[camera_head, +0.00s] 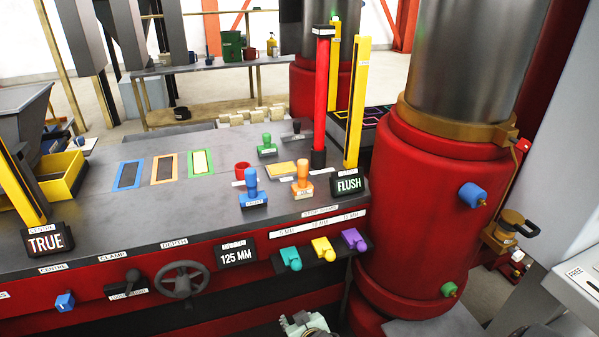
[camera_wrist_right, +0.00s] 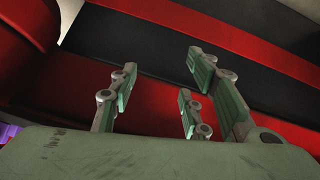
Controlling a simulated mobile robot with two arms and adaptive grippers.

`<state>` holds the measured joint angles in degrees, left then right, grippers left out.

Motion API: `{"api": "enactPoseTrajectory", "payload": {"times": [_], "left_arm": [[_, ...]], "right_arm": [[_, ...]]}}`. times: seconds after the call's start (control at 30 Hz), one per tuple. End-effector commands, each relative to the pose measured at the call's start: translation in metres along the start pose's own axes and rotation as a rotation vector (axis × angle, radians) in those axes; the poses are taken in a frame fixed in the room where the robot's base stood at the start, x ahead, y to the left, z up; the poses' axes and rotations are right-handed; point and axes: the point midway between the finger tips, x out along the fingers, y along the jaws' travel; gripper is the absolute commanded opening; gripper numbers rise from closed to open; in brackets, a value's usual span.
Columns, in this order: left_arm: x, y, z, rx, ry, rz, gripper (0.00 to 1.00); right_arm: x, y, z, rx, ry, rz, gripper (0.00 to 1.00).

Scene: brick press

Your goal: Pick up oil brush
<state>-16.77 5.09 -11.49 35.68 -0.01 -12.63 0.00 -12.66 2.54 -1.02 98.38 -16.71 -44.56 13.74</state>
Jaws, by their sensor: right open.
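I cannot make out an oil brush for certain. A brass-coloured pot (camera_head: 512,222) with a dark curved handle sits on a small bracket at the right side of the red column; whether a brush is in it I cannot tell. My right gripper (camera_head: 305,322) shows at the bottom edge of the head view, low in front of the press and well left of the pot. In the right wrist view its green fingers (camera_wrist_right: 160,88) are apart with nothing between them, facing the red and black press front. My left gripper is not in view.
The red column (camera_head: 400,215) stands between my right gripper and the pot. The press front carries a handwheel (camera_head: 181,282), a lever and teal, yellow and purple knobs (camera_head: 323,248). Colored stamps (camera_head: 252,190) stand on the grey table. A white panel (camera_head: 575,290) is at far right.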

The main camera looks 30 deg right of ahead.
Motion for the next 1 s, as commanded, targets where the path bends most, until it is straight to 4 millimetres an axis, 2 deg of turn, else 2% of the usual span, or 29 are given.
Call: {"api": "enactPoseTrajectory", "payload": {"times": [0.03,0.1,0.3,0.4,0.5,0.7,0.9,1.0], "left_arm": [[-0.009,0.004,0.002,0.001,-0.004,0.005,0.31],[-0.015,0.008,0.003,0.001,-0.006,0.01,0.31],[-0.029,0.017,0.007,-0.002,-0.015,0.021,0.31],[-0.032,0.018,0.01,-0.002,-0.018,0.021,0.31],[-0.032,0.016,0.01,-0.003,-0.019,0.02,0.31],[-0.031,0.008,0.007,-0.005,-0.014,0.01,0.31],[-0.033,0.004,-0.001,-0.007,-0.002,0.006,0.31],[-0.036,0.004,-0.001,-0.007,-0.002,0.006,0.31]], "right_arm": [[-0.019,0.012,-0.032,0.024,0.038,0.023,0.44],[-0.039,0.027,-0.064,0.053,0.082,0.054,0.44],[-0.097,0.07,-0.148,0.148,0.219,0.141,0.44],[-0.112,0.094,-0.192,0.203,0.326,0.193,0.44],[-0.116,0.114,-0.236,0.25,0.452,0.237,0.44],[-0.118,0.135,-0.304,0.295,0.655,0.274,0.44],[-0.118,0.144,-0.345,0.305,0.765,0.276,0.44],[-0.111,0.148,-0.354,0.304,0.773,0.276,0.44]]}}
